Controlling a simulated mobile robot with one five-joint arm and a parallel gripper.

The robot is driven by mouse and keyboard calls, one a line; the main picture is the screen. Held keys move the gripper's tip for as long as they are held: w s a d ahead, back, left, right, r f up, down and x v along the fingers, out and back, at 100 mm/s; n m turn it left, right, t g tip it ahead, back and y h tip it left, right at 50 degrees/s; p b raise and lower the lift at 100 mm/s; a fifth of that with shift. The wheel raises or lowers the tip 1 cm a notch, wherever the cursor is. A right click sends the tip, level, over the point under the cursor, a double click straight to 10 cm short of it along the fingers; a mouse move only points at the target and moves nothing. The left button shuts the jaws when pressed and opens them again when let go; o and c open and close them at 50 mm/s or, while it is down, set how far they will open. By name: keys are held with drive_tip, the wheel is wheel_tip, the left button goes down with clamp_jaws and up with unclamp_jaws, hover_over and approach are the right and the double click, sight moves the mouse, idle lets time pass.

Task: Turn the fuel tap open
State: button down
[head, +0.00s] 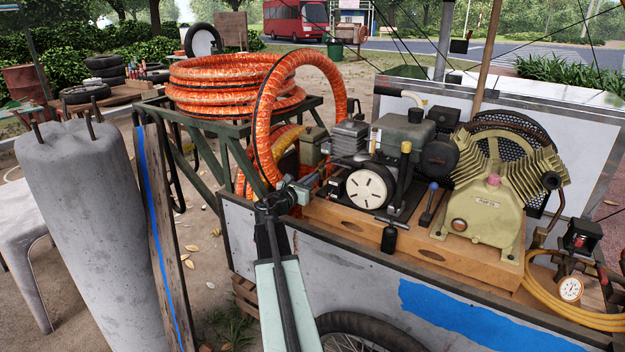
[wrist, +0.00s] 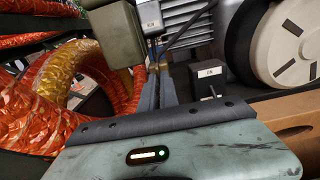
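My gripper (wrist: 158,75) reaches over the cart's near edge, beside the small engine. In the head view my gripper (head: 300,188) is in front of the olive tank. A small pale labelled block (wrist: 150,17) is beyond the fingertips, beside the tank. A black labelled box (wrist: 209,88) with a thin pin is to their right. I cannot tell clearly which part is the fuel tap.
An orange hose coil (head: 235,85) stands on a green rack behind, and its loop (wrist: 85,75) hangs close left of my gripper. The engine's white round cover (head: 369,188) is to the right. A yellow-green compressor (head: 482,212) sits further right on the wooden base.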

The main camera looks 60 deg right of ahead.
idle(0.5)
drive_tip(key=c, duration=1.6)
unclamp_jaws()
drive_tip(key=a, duration=0.7)
drive_tip(key=shift+a, duration=0.4)
